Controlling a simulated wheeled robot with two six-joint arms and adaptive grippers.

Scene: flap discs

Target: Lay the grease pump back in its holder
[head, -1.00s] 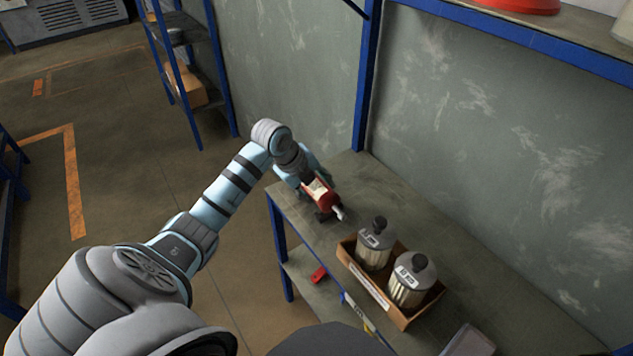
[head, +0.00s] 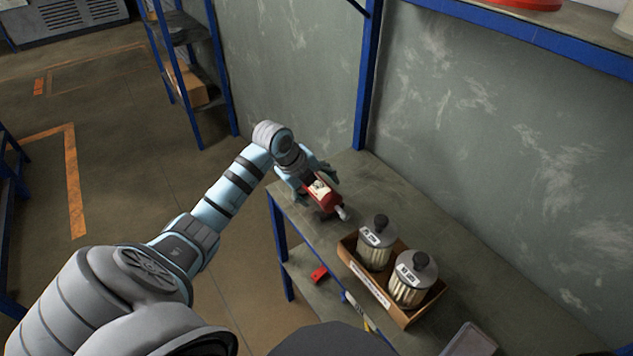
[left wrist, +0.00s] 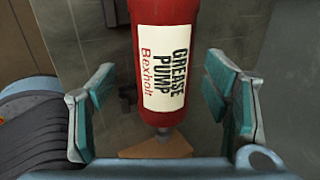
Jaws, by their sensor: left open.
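The grease pump (head: 326,195) is a red cylinder with a cream label and a pale metal end. It is at the far end of the bench, with that end pointing towards the front right. My left gripper (head: 311,183) is open around its rear part. In the left wrist view the pump (left wrist: 164,75) lies between the two teal fingers (left wrist: 160,95), with a gap on each side, so neither finger visibly touches it. The holder is not clearly visible; the pump and gripper cover the spot below. My right gripper is not in view.
A cardboard tray (head: 403,319) with two lidded metal canisters (head: 376,247) stands nearer on the bench (head: 440,237). A blue post (head: 367,85) and grey wall rise behind. A red object (head: 319,274) lies on the lower shelf. The bench beyond the tray is clear.

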